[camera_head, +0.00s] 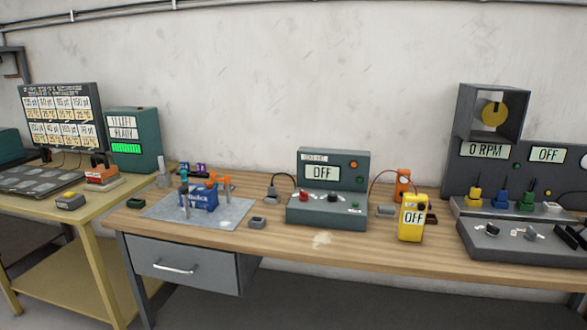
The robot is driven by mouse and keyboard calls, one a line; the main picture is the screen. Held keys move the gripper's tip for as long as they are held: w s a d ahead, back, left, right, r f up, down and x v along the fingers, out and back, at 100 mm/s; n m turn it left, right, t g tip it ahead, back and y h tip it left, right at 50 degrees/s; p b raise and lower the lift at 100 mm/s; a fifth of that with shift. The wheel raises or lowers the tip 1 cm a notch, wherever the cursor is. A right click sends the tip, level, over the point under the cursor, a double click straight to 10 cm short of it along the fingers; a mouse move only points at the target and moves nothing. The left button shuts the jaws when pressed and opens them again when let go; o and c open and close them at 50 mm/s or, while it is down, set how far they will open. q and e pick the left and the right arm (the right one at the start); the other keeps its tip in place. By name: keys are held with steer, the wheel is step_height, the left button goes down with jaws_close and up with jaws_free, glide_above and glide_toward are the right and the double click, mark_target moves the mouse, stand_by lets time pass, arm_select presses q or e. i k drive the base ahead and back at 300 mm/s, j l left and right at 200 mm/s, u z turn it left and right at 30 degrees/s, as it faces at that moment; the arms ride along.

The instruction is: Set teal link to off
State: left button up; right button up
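No part labelled as a teal link can be made out. A small teal piece (184,187) stands at the left of a blue block (203,199) on a grey mat (240,207); whether it is the link is too small to tell. Orange pieces (217,181) sit at the block's top right. A grey-green console (327,211) stands right of the mat, and its screen (323,173) reads OFF. A yellow handheld meter (411,220) also reads OFF. Neither of my grippers is in view.
A large dark machine (487,150) at the right shows 0 RPM and OFF, with a grey control panel (520,245) before it. A yellow table (85,215) at the left holds a display board (62,115) and a teal box (135,140). The wooden bench's (290,245) front strip is mostly clear.

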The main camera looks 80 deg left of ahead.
mark_target(184, 176)
steer(key=k+l+u, duration=0.1)
steer(key=u, duration=3.3)
